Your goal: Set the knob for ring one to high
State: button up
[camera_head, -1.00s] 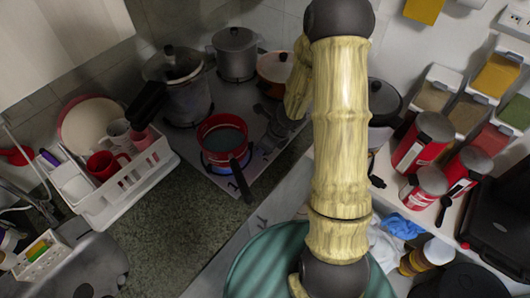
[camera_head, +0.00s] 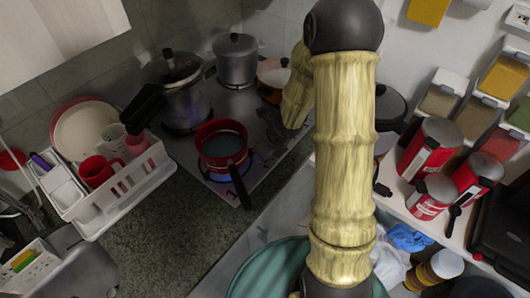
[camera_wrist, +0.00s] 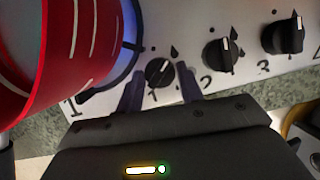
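In the wrist view, a black round knob (camera_wrist: 160,72) with a pale pointer mark sits at the left of the stove's row, with a partly hidden number below it. My gripper (camera_wrist: 159,76) is open, with one dark finger on each side of this knob. I cannot tell whether the fingers touch it. The pale pointer leans up and to the right. Blue flame glows on the burner (camera_wrist: 128,40) beside it, under a red pot (camera_wrist: 35,60). In the head view my arm hides the gripper, and the red pot (camera_head: 222,142) sits on the front burner.
The second knob (camera_wrist: 222,54) and third knob (camera_wrist: 284,37) stand to the right in the wrist view. The pot's dark handle (camera_head: 239,185) juts over the stove front. A dish rack (camera_head: 120,190) stands left of the stove. Red canisters (camera_head: 430,145) stand on the right.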

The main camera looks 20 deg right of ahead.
jog(key=o, duration=0.4)
jog(key=shift+c, duration=0.2)
jog(key=p+v, duration=1.1)
jog(key=v, duration=0.6)
jog(key=shift+r, duration=0.2)
jog(key=shift+a, duration=0.1)
